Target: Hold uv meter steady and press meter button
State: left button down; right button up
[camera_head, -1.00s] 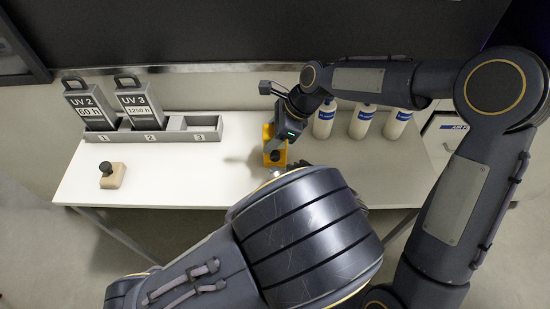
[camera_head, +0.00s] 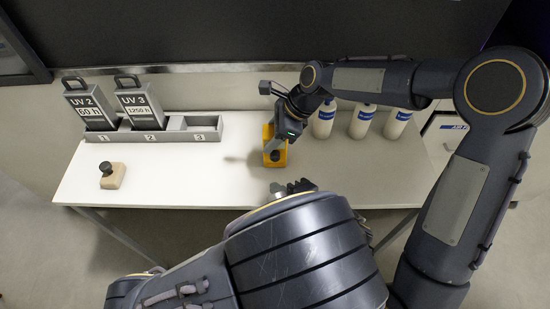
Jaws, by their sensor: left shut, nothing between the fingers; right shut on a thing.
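The yellow UV meter (camera_head: 268,133) stands near the middle of the white table, with a dark round part on its near face. My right gripper (camera_head: 277,146) reaches it from the upper right and is shut on it; the fingers are partly hidden. My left gripper (camera_head: 292,188) is in front of the meter, near the table's front edge, shut and empty, with a clear gap to the meter. Its own arm covers the area below it. I cannot make out the meter's button clearly.
A grey rack (camera_head: 160,134) with numbered slots holds the UV 2 (camera_head: 90,105) and UV 3 (camera_head: 138,103) units; slot 3 is empty. A beige block with a dark knob (camera_head: 112,176) sits at left. White bottles (camera_head: 361,122) stand right of the meter. The table between is clear.

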jog(key=o, duration=1.2)
